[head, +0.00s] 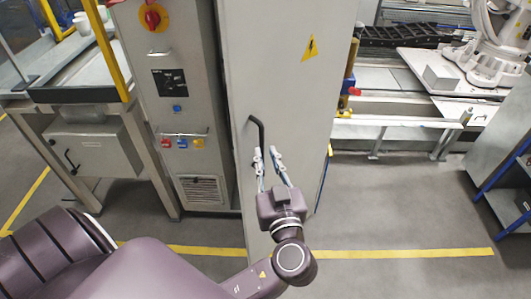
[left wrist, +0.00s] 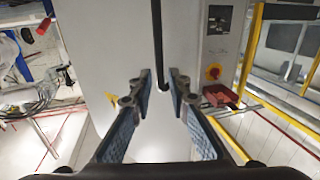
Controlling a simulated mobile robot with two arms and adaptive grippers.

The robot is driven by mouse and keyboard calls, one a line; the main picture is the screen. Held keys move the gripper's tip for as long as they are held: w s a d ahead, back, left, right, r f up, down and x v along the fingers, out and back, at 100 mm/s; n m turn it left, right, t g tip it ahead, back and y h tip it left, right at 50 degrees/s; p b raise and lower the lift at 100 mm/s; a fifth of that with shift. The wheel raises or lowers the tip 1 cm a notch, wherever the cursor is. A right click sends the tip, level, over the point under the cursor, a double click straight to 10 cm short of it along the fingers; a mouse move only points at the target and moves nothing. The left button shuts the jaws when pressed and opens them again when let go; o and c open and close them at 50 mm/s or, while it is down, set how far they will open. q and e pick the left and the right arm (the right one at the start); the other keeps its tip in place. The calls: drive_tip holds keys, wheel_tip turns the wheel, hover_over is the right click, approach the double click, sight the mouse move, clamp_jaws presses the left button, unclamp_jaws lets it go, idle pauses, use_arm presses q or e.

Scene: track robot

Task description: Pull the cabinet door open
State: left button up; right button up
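The cabinet door (head: 285,90) is a tall grey panel with a yellow warning triangle in the head view. It fills the middle of the left wrist view (left wrist: 110,50). I see no clear gap at its edges. Its black bar handle (head: 257,130) is near the door's left edge. My left gripper (head: 267,154) is in front of the door at the handle's lower part, with its two fingers apart. In the left wrist view the handle (left wrist: 157,45) hangs between the open fingertips (left wrist: 159,78); I cannot tell whether they touch it. My right gripper is not in view.
Left of the door is a control panel (head: 170,60) with a red rotary switch (head: 153,17) and small buttons. A workbench with a grey box (head: 98,148) stands further left. Grey floor with a yellow line (head: 400,253) is free to the right, before a blue-edged shelf (head: 500,170).

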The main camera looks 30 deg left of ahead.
use_arm(q)
drive_tip(key=shift+v, duration=1.05)
drive_tip(key=shift+a, duration=0.1)
drive_tip(key=shift+b, duration=0.3)
drive_tip(key=shift+b, duration=0.3)
